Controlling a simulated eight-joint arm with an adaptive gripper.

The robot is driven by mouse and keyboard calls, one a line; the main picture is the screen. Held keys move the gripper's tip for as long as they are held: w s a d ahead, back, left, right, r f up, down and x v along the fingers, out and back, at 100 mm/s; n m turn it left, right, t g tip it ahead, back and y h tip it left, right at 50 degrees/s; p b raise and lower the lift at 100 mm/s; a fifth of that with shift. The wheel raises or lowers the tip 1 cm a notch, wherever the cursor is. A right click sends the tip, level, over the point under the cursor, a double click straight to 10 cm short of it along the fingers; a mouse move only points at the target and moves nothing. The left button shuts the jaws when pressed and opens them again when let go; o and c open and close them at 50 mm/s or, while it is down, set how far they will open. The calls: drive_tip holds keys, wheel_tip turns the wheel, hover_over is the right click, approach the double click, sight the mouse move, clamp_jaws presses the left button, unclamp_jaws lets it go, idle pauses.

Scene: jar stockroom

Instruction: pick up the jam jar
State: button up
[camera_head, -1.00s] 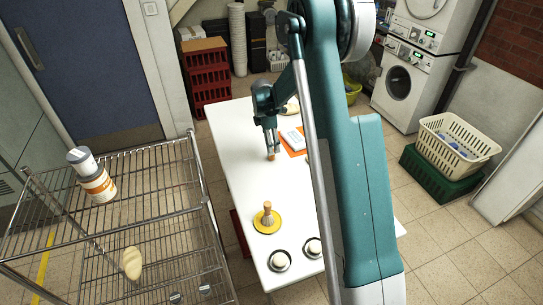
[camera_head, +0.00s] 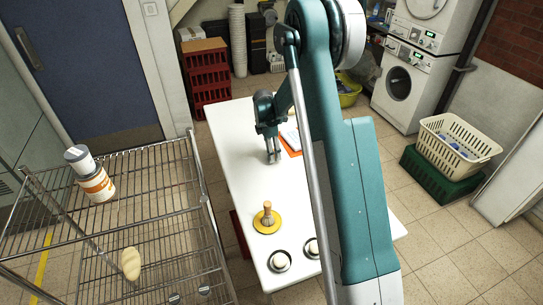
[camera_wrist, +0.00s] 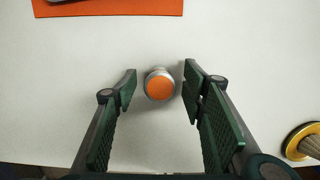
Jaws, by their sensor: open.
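A small round jar with an orange top (camera_wrist: 160,88) and a pale silvery rim stands on the white table, seen from above in the wrist view. It appears to be the jam jar; no label shows. My gripper (camera_wrist: 160,80) is open, with its dark green fingers to the left and right of the jar and a gap on each side. In the head view my gripper (camera_head: 273,158) points down over the table, and its fingers mostly hide the jar.
A brush (camera_head: 267,215) stands on a yellow dish, with two dark round dishes (camera_head: 281,261) nearer the front edge. An orange mat (camera_head: 292,145) lies beyond the gripper. A wire rack (camera_head: 150,210) on the left holds tins and a pale oval object. Table around the jar is clear.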

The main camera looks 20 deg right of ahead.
drive_tip(key=c, duration=1)
drive_tip(key=shift+r, duration=0.2)
wheel_tip(320, 180, up, 10)
drive_tip(key=shift+f+p, duration=0.15)
drive_tip(key=shift+p, duration=0.7)
